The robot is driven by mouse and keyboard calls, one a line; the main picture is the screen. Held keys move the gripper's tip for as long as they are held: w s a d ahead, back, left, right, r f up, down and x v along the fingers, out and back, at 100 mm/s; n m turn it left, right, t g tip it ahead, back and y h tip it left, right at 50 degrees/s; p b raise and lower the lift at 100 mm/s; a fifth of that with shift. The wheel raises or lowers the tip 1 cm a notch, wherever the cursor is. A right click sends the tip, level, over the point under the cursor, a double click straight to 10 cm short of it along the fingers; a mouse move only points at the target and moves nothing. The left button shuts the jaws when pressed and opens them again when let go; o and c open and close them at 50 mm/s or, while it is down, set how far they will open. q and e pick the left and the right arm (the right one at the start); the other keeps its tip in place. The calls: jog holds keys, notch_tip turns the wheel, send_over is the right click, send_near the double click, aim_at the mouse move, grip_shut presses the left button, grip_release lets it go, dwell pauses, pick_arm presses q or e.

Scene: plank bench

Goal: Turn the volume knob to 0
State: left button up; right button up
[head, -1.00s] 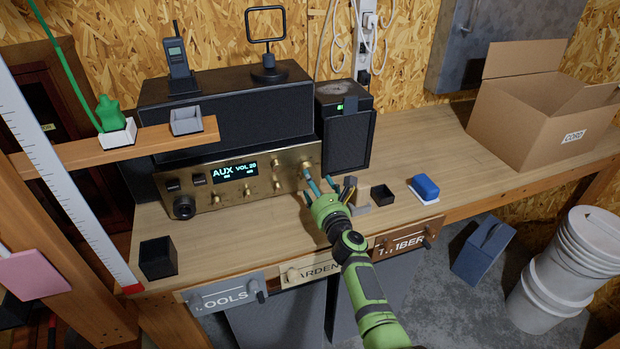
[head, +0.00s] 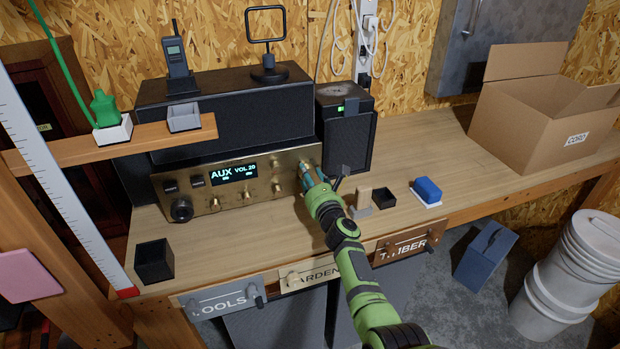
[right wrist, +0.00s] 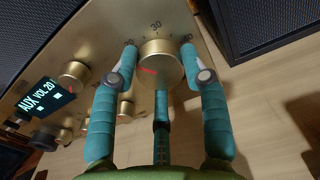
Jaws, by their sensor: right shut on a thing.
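The stereo receiver (head: 222,181) has a gold front panel with several knobs. Its display (head: 234,172) reads AUX VOL 20. The large volume knob (right wrist: 160,62) is gold with a red pointer line, at the panel's right end, with a 30 mark above it in the right wrist view. My right gripper (head: 309,176) is at this knob, its teal fingers around it. In the right wrist view, the gripper (right wrist: 158,56) has fingers on both sides of the knob and one below. In the head view the fingers mostly hide the knob. My left gripper is not in view.
A black speaker (head: 347,138) stands right of the receiver. On the bench near my right arm are a small black box (head: 384,198) and a blue block (head: 428,189). A cardboard box (head: 530,115) stands at the right. A wooden shelf (head: 110,145) juts in at left.

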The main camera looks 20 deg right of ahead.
jog(key=shift+f, duration=0.25)
jog(key=n+b, duration=0.1)
jog(key=n, duration=0.2)
jog(key=shift+f+n, duration=0.1)
jog(key=shift+n, duration=0.3)
jog(key=n+b, duration=0.1)
jog(key=n, duration=0.5)
jog(key=shift+s+d, duration=0.1)
jog(key=n+b, duration=0.1)
jog(key=n, duration=0.5)
jog(key=shift+r+n, duration=0.2)
jog(key=shift+n, duration=1.9)
jog(key=shift+d+r, duration=0.1)
jog(key=o, duration=1.1)
jog(key=shift+o, duration=0.2)
